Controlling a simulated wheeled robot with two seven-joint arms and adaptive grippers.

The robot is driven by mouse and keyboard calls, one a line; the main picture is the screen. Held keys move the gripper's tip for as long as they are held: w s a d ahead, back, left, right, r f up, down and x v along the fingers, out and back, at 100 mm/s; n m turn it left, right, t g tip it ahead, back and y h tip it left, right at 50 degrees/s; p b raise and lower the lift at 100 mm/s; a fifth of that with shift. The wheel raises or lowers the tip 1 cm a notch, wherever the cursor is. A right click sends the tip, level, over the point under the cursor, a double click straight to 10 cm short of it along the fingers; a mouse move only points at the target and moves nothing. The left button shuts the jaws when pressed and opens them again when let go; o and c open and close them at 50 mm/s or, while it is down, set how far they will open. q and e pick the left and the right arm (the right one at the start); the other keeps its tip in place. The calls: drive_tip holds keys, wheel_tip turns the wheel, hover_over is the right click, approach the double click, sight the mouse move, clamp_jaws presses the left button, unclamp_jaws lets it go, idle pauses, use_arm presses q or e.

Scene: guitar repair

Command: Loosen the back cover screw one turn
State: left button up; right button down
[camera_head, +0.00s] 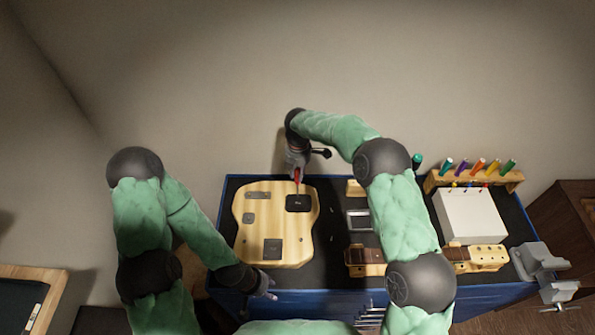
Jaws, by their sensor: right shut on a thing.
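The pale wooden guitar body (254,231) lies flat on the dark worktop with several dark cover plates on it. The upper right black cover (304,205) sits below my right gripper (297,172). My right gripper is shut on a red-handled screwdriver (297,176), which points down with its tip at or just over this cover. Whether the tip touches a screw is too small to tell. My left gripper (271,289) is low, by the front edge of the bench, off the guitar body; its finger opening is unclear.
A wooden rack (450,180) of coloured screwdrivers stands at the back right, with a white box (470,218) before it. A guitar neck piece (365,257) and a grey vise (540,262) are at the right. My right arm crosses the bench's middle.

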use_arm(q)
drive_tip(key=shift+w+r+p, duration=0.35)
drive_tip(key=shift+r+p, duration=0.3)
drive_tip(key=shift+r, duration=0.1)
use_arm(e)
drive_tip(key=n, duration=0.6)
drive_tip(key=shift+s+d+n, duration=0.1)
drive_tip(key=shift+n, duration=0.2)
use_arm(q)
drive_tip(key=shift+w+a+r, duration=0.1)
drive_tip(key=shift+w, duration=0.1)
use_arm(e)
drive_tip(key=shift+n, duration=0.4)
use_arm(q)
drive_tip(key=shift+s, duration=0.25)
use_arm(e)
drive_tip(key=shift+f+n, duration=0.1)
drive_tip(key=shift+n, duration=0.6)
use_arm(q)
drive_tip(key=shift+s+r+p, duration=0.15)
drive_tip(key=shift+r+p, duration=0.15)
drive_tip(key=shift+p, duration=0.1)
use_arm(e)
drive_tip(key=n, duration=0.3)
use_arm(q)
drive_tip(key=shift+r, duration=0.15)
use_arm(e)
drive_tip(key=shift+r, duration=0.45)
